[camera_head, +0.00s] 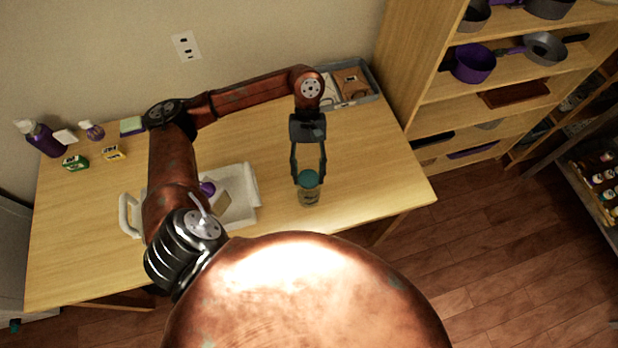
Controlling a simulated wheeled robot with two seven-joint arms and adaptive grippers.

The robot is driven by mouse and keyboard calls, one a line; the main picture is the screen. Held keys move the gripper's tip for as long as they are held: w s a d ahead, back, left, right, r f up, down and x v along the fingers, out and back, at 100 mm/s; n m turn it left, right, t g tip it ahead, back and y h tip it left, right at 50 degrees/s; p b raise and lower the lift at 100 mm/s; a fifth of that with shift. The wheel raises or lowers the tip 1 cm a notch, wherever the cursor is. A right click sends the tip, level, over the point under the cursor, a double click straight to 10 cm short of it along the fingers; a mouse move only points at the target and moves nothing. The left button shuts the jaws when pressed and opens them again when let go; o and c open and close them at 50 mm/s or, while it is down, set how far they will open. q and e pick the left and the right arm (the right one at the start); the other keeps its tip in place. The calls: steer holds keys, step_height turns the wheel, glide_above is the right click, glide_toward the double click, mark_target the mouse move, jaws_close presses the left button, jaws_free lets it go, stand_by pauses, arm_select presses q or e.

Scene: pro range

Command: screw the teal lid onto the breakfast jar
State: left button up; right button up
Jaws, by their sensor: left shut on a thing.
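The breakfast jar (309,198) stands upright on the wooden table, near its front edge and right of the white tray. The teal lid (308,179) is at the top of the jar. My left gripper (308,177) reaches down from above, its two fingers on either side of the lid and shut on it. Whether the lid sits fully on the jar's rim or just above it cannot be told from here. My right gripper is not in view.
A white tray (247,214) with a purple item lies left of the jar. A grey bin (371,97) stands at the back right. Purple bottles (43,139) and small boxes stand at the far left. Shelves with pans (472,63) rise right of the table.

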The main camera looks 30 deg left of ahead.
arm_select(q)
steer(key=o, duration=0.9)
steer(key=shift+o, duration=0.2)
steer(key=n, duration=0.1)
steer(key=n+t+h, duration=0.1)
steer(key=n, duration=0.1)
steer(key=n+t, duration=0.1)
steer(key=shift+s+a+n+h+p, duration=0.2)
steer(key=shift+s+n+h+p, duration=0.05)
steer(key=shift+n+h+p, duration=0.15)
steer(key=shift+w+d+n, duration=0.1)
steer(key=shift+n, duration=0.5)
steer(key=c, duration=1.3)
